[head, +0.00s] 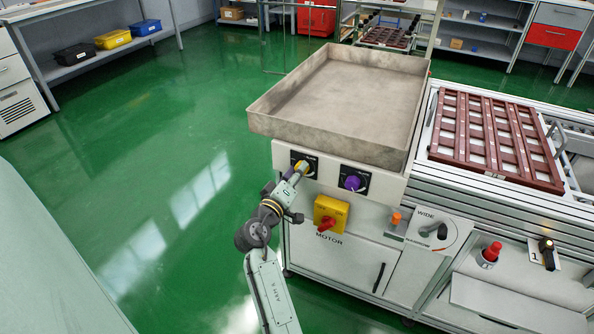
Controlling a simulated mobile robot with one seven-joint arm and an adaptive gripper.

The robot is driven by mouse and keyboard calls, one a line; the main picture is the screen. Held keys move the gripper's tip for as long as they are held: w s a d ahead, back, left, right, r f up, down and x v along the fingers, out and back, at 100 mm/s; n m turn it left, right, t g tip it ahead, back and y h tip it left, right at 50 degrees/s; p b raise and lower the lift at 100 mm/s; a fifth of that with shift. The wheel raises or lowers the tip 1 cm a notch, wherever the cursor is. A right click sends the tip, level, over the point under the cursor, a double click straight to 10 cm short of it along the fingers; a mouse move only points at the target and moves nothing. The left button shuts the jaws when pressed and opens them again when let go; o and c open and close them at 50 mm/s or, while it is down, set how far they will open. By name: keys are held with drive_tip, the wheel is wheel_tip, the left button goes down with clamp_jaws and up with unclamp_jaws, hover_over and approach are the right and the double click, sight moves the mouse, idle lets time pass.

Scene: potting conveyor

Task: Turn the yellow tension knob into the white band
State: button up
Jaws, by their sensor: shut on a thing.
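The yellow tension knob (306,166) sits on a small black dial plate (313,160) at the left of the machine's white front panel, below the grey tray. My gripper (300,170) reaches up to it from the lower left and is shut on it. The gripper covers most of the knob and the lower left of the plate. The knob's pointer and the white band cannot be made out in this view.
A purple knob (352,182) on its own black plate is close on the right. Below are a yellow box with a red motor switch (328,214) and an orange button (396,218). The tray's rim (330,145) overhangs the panel. Green floor (150,190) is clear on the left.

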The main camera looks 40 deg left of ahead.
drive_tip(key=n+p, duration=0.2)
drive_tip(key=n, duration=0.4)
drive_tip(key=shift+f+p, duration=0.1)
drive_tip(key=shift+p, duration=0.2)
idle(0.4)
drive_tip(key=o, duration=1.2)
drive_tip(key=shift+c, duration=0.2)
drive_tip(key=v, duration=1.2)
drive_tip(key=shift+a, duration=0.1)
